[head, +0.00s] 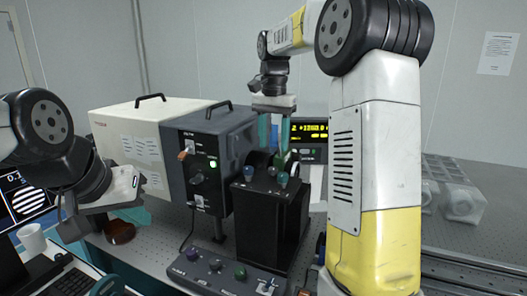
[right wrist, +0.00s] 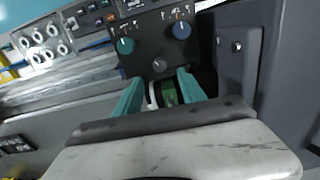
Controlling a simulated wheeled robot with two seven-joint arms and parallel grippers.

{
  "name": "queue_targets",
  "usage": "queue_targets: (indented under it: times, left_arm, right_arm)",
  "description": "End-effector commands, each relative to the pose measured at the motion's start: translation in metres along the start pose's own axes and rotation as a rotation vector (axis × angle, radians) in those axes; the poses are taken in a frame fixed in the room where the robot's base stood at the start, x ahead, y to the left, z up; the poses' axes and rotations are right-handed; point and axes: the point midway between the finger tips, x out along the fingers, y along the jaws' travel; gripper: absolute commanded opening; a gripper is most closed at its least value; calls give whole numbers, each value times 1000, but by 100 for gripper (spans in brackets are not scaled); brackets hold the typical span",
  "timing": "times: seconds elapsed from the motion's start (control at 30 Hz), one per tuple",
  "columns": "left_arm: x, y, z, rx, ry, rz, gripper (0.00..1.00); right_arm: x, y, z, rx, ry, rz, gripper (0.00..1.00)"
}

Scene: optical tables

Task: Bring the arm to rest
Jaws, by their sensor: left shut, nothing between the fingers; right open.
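My right arm (head: 375,150) rises in the right foreground of the head view and bends over toward the middle. Its right gripper (head: 274,132) points down with teal fingers apart, just above the black box with knobs (head: 268,215). In the right wrist view the fingers of the right gripper (right wrist: 160,92) stand on either side of a small green part with a pale rim (right wrist: 168,92); I cannot tell whether they touch it. My left gripper (head: 132,214) is low at the left, in front of the beige-and-grey housing (head: 140,140). It holds nothing; its fingers are partly hidden.
A control panel with knobs (head: 222,272) lies in front of the black box. A lit display unit (head: 312,130) stands behind it. A monitor (head: 28,200), a white mug (head: 31,240) and a keyboard (head: 75,283) are at the left. Pale clear blocks (head: 460,200) sit at the right.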

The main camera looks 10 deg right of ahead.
Motion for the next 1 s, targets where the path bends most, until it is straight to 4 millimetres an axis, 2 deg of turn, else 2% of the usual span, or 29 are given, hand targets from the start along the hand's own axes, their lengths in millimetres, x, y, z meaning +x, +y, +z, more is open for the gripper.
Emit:
queue_targets:
  times: [0.33,0.47,0.57,0.77,1.0]
  left_arm:
    - [0,0,0,0,0,0,0]
    - [0,0,0,0,0,0,0]
    - [0,0,0,0,0,0,0]
    - [0,0,0,0,0,0,0]
    - [0,0,0,0,0,0,0]
  right_arm:
    - [-3,0,1,-2,0,-1,48]
    - [-8,8,9,-31,13,-26,48]
    - [-15,22,26,-92,40,-73,48]
    - [-20,59,80,-269,138,-192,48]
    - [-1,98,149,-475,296,-297,48]
